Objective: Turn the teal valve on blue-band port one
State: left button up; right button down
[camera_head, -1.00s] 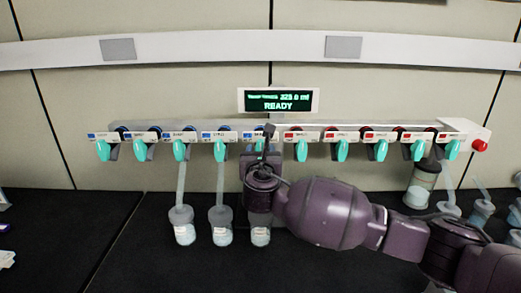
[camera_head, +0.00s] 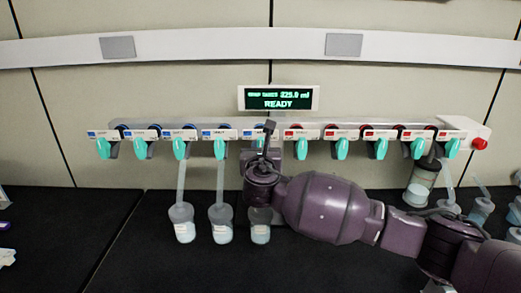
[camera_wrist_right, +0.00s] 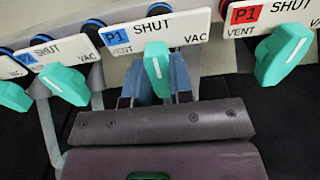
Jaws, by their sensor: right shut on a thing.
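The teal valve on blue-band port one (camera_wrist_right: 156,66) is in the right wrist view, under a label with a blue P1, SHUT at the top, VENT at left and VAC at right. Its white mark points up towards SHUT. My right gripper (camera_wrist_right: 157,85) has its two blue-grey fingers on either side of this handle and is shut on it. In the head view my right gripper (camera_head: 260,158) is at the middle of the port row and hides most of this valve. My left gripper is not in view.
A teal valve with a red P1 label (camera_wrist_right: 284,54) is close at right, and another blue-labelled valve (camera_wrist_right: 64,84) at left. A display (camera_head: 278,99) above reads READY. Flasks (camera_head: 221,222) hang below some ports. A red knob (camera_head: 480,144) is at the manifold's right end.

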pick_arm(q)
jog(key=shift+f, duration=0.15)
pick_arm(e)
jog(key=shift+f+m, duration=0.1)
jog(key=shift+m, duration=0.2)
jog(key=shift+m+b, duration=0.5)
jog(key=shift+m, duration=0.5)
jog(key=m+b, duration=0.1)
jog(key=m, duration=0.2)
jog(key=shift+m, duration=0.3)
jog(key=m, duration=0.2)
jog(key=shift+d+f+m, duration=0.1)
jog(key=shift+m, duration=0.2)
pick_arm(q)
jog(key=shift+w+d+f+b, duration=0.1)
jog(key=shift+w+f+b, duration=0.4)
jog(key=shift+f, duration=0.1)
pick_arm(e)
jog(key=shift+m, duration=1.4)
jog(key=c, duration=1)
grip_release()
